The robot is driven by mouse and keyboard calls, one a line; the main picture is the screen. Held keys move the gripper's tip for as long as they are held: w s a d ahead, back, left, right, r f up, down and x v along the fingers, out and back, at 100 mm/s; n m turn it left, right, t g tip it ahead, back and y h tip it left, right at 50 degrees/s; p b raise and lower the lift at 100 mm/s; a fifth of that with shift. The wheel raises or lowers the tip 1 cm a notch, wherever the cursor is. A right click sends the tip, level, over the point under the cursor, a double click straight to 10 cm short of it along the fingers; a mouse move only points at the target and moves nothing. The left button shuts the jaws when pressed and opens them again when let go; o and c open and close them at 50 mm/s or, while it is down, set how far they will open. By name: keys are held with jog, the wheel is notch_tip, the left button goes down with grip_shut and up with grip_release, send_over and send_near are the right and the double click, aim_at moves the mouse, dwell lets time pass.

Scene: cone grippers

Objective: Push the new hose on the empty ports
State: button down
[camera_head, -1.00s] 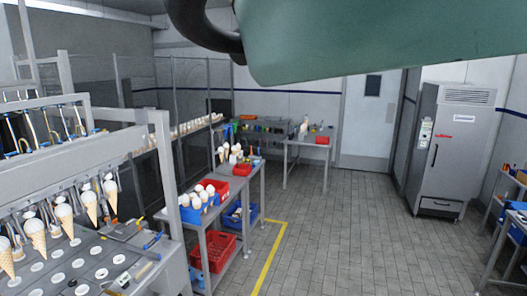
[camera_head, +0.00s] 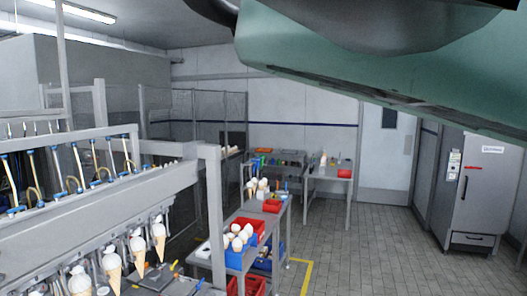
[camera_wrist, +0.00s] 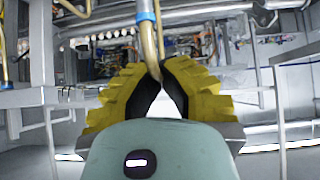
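In the wrist view, my gripper (camera_wrist: 157,78) has yellow, stepped fingers with black inner pads. The fingertips come together around a brass-coloured hose (camera_wrist: 150,45) with a blue collar, and look shut on it. The hose stands nearly upright there, and its far side is hidden behind the fingers. In the head view my gripper is out of sight. A row of brass hoses (camera_head: 75,183) with blue ends hangs on the grey cone machine (camera_head: 120,195) at the left. I cannot make out which ports are empty.
Ice cream cones (camera_head: 158,238) hang under the machine's front beam. A blue crate (camera_head: 236,258) with white-topped cones sits on a side table. A grey fridge (camera_head: 485,195) stands at the right. The tiled floor (camera_head: 370,245) between is clear.

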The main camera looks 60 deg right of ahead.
jog(key=f, duration=0.1)
jog(key=f+b, duration=0.1)
jog(key=f, duration=0.2)
jog(key=shift+w+a+f, duration=0.2)
jog(key=shift+w+f, duration=0.1)
jog(key=shift+w, duration=0.05)
jog(key=shift+d+f+b, duration=0.1)
jog(key=shift+f+b, duration=0.15)
jog(key=shift+b, duration=0.85)
notch_tip(320, 180, down, 3)
jog(key=b, duration=0.3)
jog(key=shift+w+b, duration=0.1)
jog(key=shift+b, duration=0.45)
jog(key=shift+f+b, duration=1.25)
jog(key=shift+f, duration=0.15)
dwell(1.6)
